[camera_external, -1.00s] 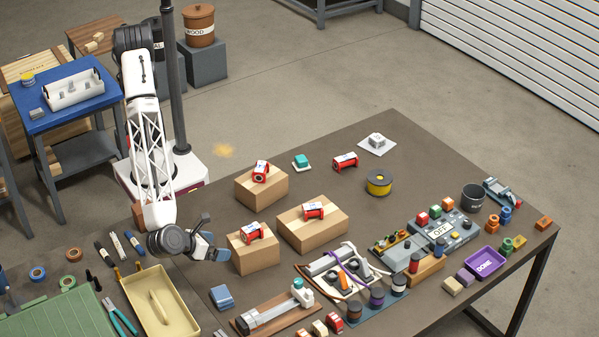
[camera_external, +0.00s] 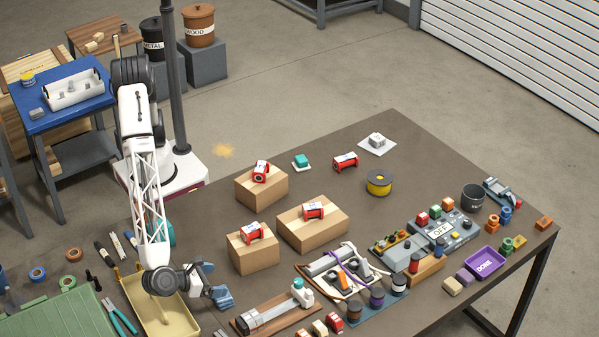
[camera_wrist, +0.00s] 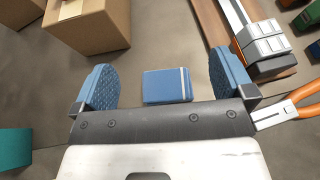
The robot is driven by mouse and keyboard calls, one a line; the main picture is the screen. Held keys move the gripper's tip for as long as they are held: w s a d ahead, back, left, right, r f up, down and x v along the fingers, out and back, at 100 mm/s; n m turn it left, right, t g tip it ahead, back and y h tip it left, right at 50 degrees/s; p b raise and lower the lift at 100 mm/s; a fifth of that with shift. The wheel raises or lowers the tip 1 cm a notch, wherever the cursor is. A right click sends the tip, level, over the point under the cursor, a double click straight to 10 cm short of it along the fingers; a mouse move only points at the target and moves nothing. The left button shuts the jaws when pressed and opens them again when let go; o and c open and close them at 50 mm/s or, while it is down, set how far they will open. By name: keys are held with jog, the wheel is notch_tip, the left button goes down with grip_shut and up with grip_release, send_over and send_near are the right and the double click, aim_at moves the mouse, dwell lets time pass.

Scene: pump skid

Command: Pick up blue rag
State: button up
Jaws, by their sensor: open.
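The blue rag (camera_wrist: 167,86) is a small folded pad with a pale stripe near one edge. It lies flat on the brown table between my two blue fingers in the wrist view. My gripper (camera_wrist: 165,77) is open, with a finger on each side of the rag and clear gaps to it. In the external view my gripper (camera_external: 215,284) is low over the table's near left part. There it overlaps the rag, so the rag's outline is hard to separate from the fingers.
Cardboard boxes (camera_external: 253,255) with red-ended parts stand behind. A yellow tray (camera_external: 165,312) lies under my wrist at left. A clamp-like tool on a wooden board (camera_external: 275,313) is close at right. Orange-handled pliers (camera_wrist: 287,112) show beside my right finger in the wrist view.

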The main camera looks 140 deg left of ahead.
aim_at(222, 298)
jog(key=shift+f, duration=1.65)
jog(key=shift+f, duration=0.15)
jog(key=shift+f, duration=0.25)
notch_tip(222, 298, down, 3)
jog(key=shift+r, duration=0.1)
jog(key=shift+w+a+f, duration=0.1)
jog(key=shift+a+f, duration=0.1)
jog(key=shift+a, duration=0.45)
jog(key=shift+x, duration=0.85)
jog(key=shift+c, duration=0.5)
jog(key=c, duration=0.5)
